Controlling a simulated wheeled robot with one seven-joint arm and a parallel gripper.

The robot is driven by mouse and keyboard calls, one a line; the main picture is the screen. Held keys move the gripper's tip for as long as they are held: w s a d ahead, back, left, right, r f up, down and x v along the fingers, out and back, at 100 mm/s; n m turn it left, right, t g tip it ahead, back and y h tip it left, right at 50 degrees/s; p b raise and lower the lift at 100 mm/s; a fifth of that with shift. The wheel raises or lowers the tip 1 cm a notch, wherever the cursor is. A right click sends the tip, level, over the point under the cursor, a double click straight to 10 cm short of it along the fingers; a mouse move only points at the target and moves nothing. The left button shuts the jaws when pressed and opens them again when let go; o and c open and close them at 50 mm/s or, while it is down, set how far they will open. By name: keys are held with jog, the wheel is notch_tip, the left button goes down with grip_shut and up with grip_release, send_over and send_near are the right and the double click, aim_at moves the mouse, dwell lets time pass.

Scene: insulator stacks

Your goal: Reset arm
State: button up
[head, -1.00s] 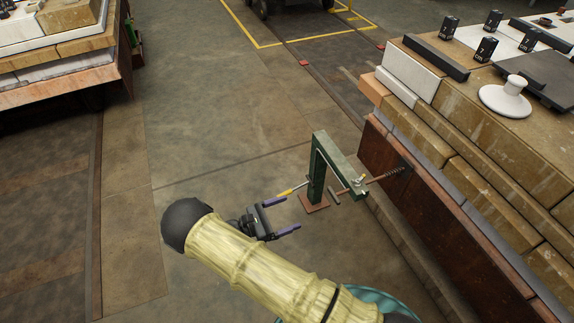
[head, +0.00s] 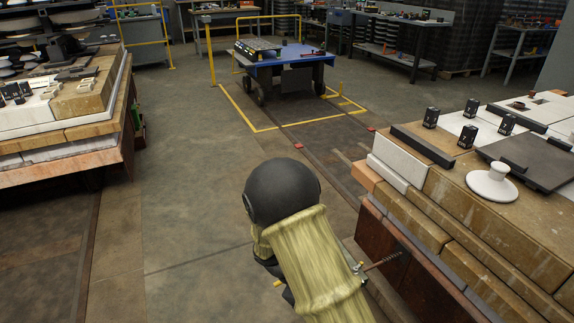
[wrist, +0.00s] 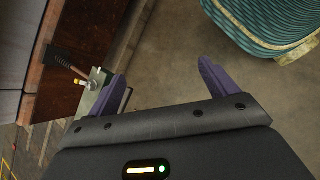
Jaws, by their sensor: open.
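My gripper (wrist: 162,72) is open and empty in the wrist view, with its two purple fingers apart. In the head view my pale yellow arm hides most of it. A green stand (wrist: 100,85) shows behind the left finger in the wrist view, partly covered by it. A threaded rod (wrist: 68,63) runs from there to the brown side of the kiln-car stack. In the head view the rod (head: 382,261) shows right of my arm, which hides nearly all of the stand.
A brick-topped stack (head: 450,215) on the right carries a white insulator (head: 492,184) and small black blocks. Another loaded stack (head: 65,135) stands at the left. A blue cart (head: 290,66) stands inside yellow floor lines at the back. The floor between the stacks is clear.

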jog(key=s+d+r+m+t+y+p, duration=0.1)
jog(key=s+d+r+m+t+y, duration=0.25)
jog(key=r+m, duration=0.35)
jog(key=s+d+r+m+t+y+p, duration=0.25)
jog(key=r+m+y, duration=0.2)
jog(key=r, duration=0.45)
notch_tip(320, 180, up, 38)
jog(key=p, duration=3.6)
jog(key=shift+s+d+g+p, duration=0.2)
jog(key=shift+s+g+p, duration=0.1)
jog(key=shift+g+p, duration=0.1)
jog(key=shift+f, duration=0.1)
jog(key=shift+c, duration=0.4)
